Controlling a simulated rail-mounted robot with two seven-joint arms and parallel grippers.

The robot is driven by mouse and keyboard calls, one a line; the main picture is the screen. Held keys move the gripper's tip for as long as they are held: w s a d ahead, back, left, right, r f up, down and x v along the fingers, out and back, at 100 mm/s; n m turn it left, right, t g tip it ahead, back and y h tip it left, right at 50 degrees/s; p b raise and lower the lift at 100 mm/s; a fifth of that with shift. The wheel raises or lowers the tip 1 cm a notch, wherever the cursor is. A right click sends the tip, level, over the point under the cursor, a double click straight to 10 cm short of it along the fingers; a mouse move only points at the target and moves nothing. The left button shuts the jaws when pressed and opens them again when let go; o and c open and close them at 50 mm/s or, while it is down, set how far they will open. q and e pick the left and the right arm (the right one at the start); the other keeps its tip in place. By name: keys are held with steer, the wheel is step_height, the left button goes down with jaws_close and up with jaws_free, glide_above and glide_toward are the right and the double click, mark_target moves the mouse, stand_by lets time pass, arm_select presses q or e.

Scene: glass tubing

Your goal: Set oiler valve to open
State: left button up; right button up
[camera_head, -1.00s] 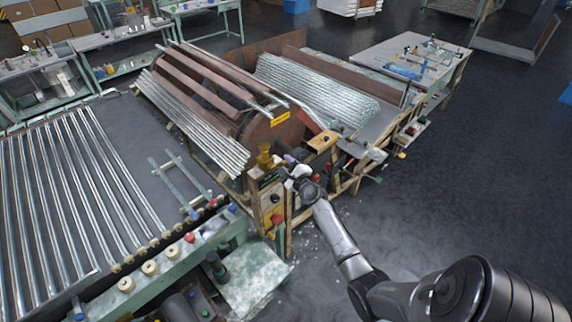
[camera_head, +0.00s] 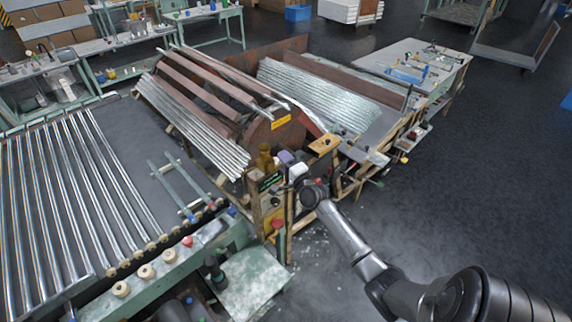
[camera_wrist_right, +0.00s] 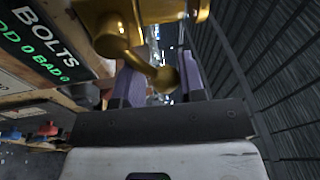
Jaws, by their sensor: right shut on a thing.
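The brass-yellow oiler (camera_head: 265,158) stands on the front corner of the machine in the head view. In the right wrist view its body fills the top, and a lever with a rounded knob (camera_wrist_right: 165,78) reaches down from it. My right gripper (camera_wrist_right: 160,82) has its two purple fingers on either side of this lever and is shut on it. In the head view the right gripper (camera_head: 281,159) is just right of the oiler, and the exact contact is too small to make out. My left gripper is not in view.
A sign panel reading BOLTS (camera_wrist_right: 38,45) is close on the left in the wrist view. Steel tubes (camera_head: 200,125) lie on the machine behind. A roller table (camera_head: 75,190) stands to the left. Open floor (camera_head: 470,190) lies to the right.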

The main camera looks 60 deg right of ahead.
steer(key=n, duration=0.1)
steer(key=a+r+n, duration=0.1)
steer(key=n, duration=0.1)
steer(key=n+t+y, duration=0.1)
steer(key=n, duration=0.1)
steer(key=shift+w+a+r, duration=0.25)
steer(key=shift+r, duration=0.1)
steer(key=shift+w+a+r+n+t+y, duration=0.15)
steer(key=shift+a+n+y, duration=0.15)
steer(key=shift+n, duration=0.65)
steer(key=shift+a+n+t+y, duration=0.15)
steer(key=shift+a+n+y, duration=0.1)
steer(key=shift+n, duration=0.7)
steer(key=o, duration=0.5)
steer(key=shift+a, duration=0.1)
steer(key=o, duration=0.4)
steer(key=shift+c, duration=0.2)
steer(key=shift+f, duration=0.2)
